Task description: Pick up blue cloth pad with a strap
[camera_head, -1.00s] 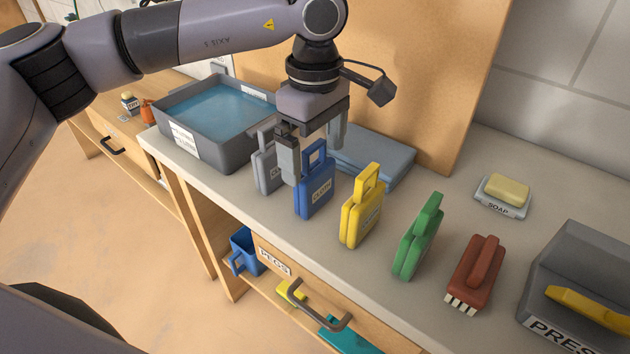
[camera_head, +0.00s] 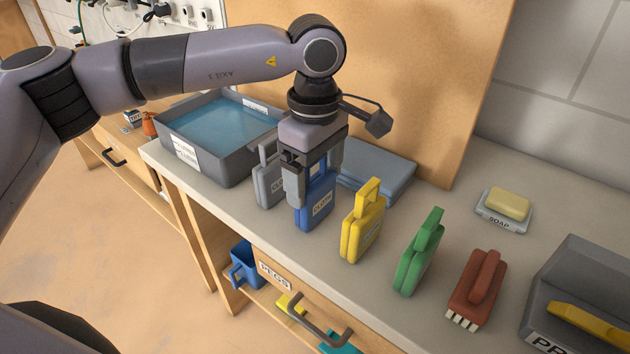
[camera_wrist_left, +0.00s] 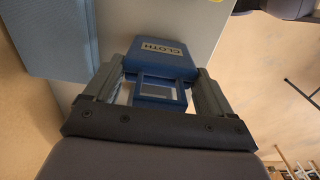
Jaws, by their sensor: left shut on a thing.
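The blue cloth pad (camera_head: 317,205) stands upright on the grey counter, between a grey pad and a yellow pad, with a label on its front. My left gripper (camera_head: 317,188) is over it from above, with its fingers down on either side, shut on the pad. In the left wrist view the blue pad (camera_wrist_left: 158,58) shows its CLOTH label, and its strap (camera_wrist_left: 160,92) lies between the two fingers of my left gripper (camera_wrist_left: 163,85). The pad's base still appears to be at the counter top. My right gripper is not in view.
The grey pad (camera_head: 270,180) is close on the left, the yellow pad (camera_head: 362,225) on the right. A green pad (camera_head: 418,255), a red brush (camera_head: 477,285) and a soap dish (camera_head: 503,208) stand further right. A water tray (camera_head: 215,135) and folded blue-grey cloth (camera_head: 380,172) are nearby.

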